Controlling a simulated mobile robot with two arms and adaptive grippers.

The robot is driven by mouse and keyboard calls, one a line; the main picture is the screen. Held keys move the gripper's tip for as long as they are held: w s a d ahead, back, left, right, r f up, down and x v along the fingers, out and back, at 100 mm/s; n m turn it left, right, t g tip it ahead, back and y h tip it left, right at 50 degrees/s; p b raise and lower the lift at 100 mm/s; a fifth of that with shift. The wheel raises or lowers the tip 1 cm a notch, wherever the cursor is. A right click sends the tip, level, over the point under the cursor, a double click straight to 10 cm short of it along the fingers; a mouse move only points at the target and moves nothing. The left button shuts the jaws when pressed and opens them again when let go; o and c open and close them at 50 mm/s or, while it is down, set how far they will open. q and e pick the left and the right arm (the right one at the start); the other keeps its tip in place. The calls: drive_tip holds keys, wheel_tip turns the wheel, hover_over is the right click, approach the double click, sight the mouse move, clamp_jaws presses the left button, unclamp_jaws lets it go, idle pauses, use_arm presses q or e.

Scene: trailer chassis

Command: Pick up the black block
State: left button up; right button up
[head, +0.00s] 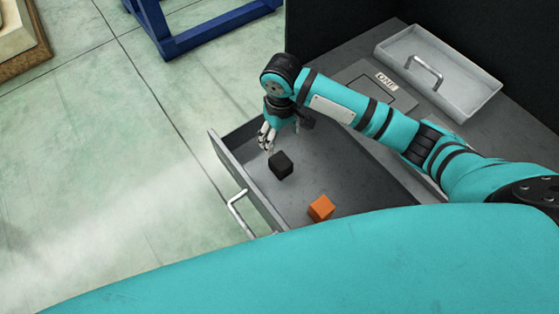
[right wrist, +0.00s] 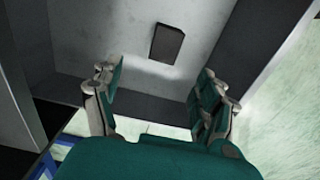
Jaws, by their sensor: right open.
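The black block (head: 281,165) lies inside an open grey drawer (head: 228,163), near its front wall. It also shows in the right wrist view (right wrist: 167,43), on the drawer floor beyond my fingertips. My right gripper (head: 267,137) is above the drawer, just beside and behind the block in the head view. In the right wrist view my right gripper (right wrist: 155,82) is open and empty, with its two fingers apart and the block ahead of the gap between them. The gripper does not appear to touch the block. My left gripper is not in view.
An orange block (head: 321,208) lies in the same drawer, nearer to me. The drawer has a metal handle (head: 236,213) on its front. A grey tray (head: 455,95) with a handle sits on the cabinet top. A blue frame (head: 205,32) stands on the floor behind.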

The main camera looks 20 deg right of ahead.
hover_over(281, 161)
drive_tip(key=w, duration=0.1)
wheel_tip(281, 161, down, 6)
drive_tip(key=shift+d+r, duration=0.1)
drive_tip(key=shift+w+f, duration=0.1)
drive_tip(key=shift+f, duration=0.85)
drive_tip(key=shift+s+f, duration=0.2)
drive_tip(key=shift+f, duration=0.15)
drive_tip(key=f, duration=0.1)
drive_tip(key=s+f, duration=0.1)
drive_tip(key=f, duration=0.1)
drive_tip(key=shift+f+b, duration=0.3)
drive_tip(key=shift+w+f, duration=0.1)
drive_tip(key=shift+f, duration=0.3)
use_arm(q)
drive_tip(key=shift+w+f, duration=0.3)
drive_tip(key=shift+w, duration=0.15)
use_arm(e)
drive_tip(key=c, duration=1.4)
